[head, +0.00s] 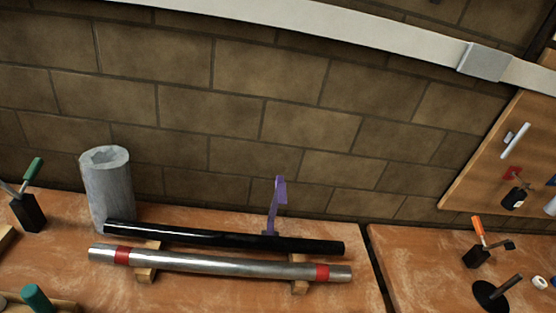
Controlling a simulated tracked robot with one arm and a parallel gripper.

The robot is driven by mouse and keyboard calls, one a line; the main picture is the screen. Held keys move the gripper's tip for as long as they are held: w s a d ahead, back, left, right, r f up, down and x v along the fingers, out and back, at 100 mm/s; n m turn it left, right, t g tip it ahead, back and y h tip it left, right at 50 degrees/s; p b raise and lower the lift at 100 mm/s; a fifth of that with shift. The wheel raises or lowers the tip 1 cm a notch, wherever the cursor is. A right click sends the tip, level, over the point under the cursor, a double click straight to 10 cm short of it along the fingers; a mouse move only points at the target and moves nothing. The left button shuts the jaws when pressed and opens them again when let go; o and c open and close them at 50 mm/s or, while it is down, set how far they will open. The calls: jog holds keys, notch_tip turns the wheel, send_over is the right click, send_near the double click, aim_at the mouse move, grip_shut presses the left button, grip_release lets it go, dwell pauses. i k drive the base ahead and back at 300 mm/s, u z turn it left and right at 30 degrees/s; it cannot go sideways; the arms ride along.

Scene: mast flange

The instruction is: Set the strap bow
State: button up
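A purple bracket-like piece (278,200) stands upright at the back of the workbench, behind a black tube (225,239). It may be the strap bow, but its shape is small and seen nearly edge-on. A silver tube (210,263) with two red bands lies in front of the black tube, across two wooden blocks (146,273).
A grey cylinder (108,190) stands at the left by the brick wall. Small black holders with tools (28,212) stand at far left and right (476,256). A gap separates two bench tops (190,205). A wooden tool board (480,190) hangs at right.

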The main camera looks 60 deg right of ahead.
aim_at(280, 197)
jog(key=z, duration=0.5)
jog(key=i, duration=0.9)
jog(key=z, duration=0.75)
